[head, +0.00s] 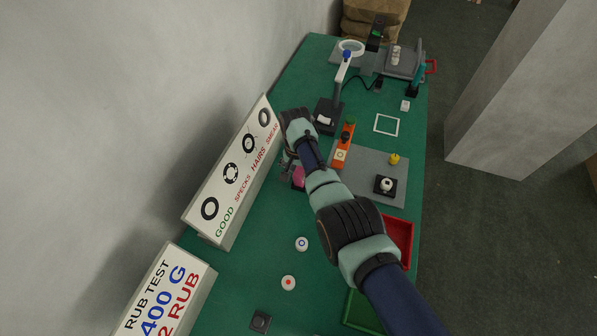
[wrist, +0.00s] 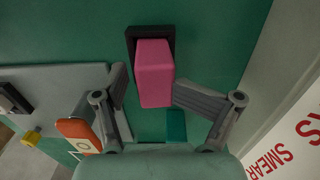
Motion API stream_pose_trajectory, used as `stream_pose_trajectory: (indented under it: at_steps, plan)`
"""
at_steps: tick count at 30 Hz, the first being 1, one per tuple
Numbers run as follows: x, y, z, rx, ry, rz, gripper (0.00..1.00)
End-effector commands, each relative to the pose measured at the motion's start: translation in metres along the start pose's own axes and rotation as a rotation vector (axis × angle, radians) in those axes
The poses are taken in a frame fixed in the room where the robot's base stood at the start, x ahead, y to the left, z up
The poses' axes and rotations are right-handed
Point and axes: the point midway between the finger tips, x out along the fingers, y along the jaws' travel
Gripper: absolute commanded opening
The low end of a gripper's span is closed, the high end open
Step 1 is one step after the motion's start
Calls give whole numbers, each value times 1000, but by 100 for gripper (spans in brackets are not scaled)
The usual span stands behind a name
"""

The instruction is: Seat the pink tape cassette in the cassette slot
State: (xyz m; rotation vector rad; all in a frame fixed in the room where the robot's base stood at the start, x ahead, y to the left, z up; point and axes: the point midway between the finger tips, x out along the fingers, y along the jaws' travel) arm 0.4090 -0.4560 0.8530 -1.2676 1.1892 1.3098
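The pink tape cassette (wrist: 154,75) stands up from a black slot frame (wrist: 131,36) in the wrist view, its far end overlapping the frame. I cannot tell how deep it sits. In the head view the cassette (head: 298,174) is partly covered by my arm, with a dark base (head: 297,186) beside it. My gripper (wrist: 150,88) is at the near end of the cassette, with its fingers spread on either side. The left finger shows a gap to the cassette; the right finger is very close to its side, and contact is unclear.
A teal block (wrist: 176,125) lies near the right finger. An orange strip (head: 341,150) and a grey plate (head: 385,165) are right of my arm. The sign box (head: 236,175) stands close on the left. A red tray (head: 400,232) is toward the front.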

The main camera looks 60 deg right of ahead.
Motion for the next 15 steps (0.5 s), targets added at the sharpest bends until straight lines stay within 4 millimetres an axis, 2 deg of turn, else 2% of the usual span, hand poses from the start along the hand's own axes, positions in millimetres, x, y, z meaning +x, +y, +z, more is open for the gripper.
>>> stream_pose_trajectory:
  at_steps: [1,3,12,15]
  plan:
    - [1,0,0,0,-1,1,83]
    - [1,0,0,0,-1,1,92]
    - [0,0,0,0,-1,1,92]
    - [-6,0,0,0,-1,1,92]
